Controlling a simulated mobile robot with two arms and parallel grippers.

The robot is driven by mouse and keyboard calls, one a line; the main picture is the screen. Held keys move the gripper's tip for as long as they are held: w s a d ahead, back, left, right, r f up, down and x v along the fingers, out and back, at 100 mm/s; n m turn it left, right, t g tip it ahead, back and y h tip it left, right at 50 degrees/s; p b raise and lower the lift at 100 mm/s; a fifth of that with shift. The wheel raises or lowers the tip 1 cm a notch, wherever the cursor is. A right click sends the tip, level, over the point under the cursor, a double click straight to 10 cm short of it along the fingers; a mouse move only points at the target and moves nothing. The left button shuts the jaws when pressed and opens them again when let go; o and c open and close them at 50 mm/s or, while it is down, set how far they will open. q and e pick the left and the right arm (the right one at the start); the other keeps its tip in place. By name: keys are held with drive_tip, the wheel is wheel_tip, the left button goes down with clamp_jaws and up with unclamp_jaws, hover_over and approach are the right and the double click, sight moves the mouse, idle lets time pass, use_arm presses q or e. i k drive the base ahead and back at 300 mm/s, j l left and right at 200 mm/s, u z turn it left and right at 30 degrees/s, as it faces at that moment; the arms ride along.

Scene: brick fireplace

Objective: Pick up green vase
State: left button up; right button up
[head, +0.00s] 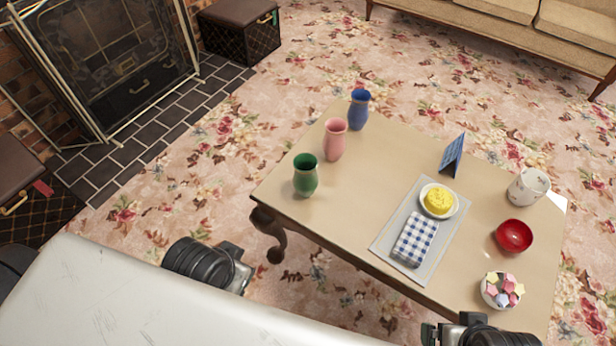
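The green vase (306,176) stands upright near the left corner of the beige table (345,205). A pink vase (335,140) and a blue vase (359,110) stand in a row behind it along the table's left edge. My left gripper (240,268) is below and left of the green vase in the picture, off the table and apart from the vase. My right gripper (434,332) shows at the bottom edge near the table's front side, partly cut off. The finger gap of either gripper cannot be made out.
A grey tray (386,243) holds a checkered cloth and a plate of yellow food. A blue card, white mug (527,187), red bowl (514,236) and cup of colourful pieces (502,290) stand to the right. Table space right of the vases is clear.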

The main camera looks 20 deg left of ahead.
sight(305, 180)
drive_tip(key=j, duration=0.55)
drive_tip(key=k+j, duration=0.15)
drive_tip(key=j, duration=0.9)
drive_tip(key=k, duration=0.05)
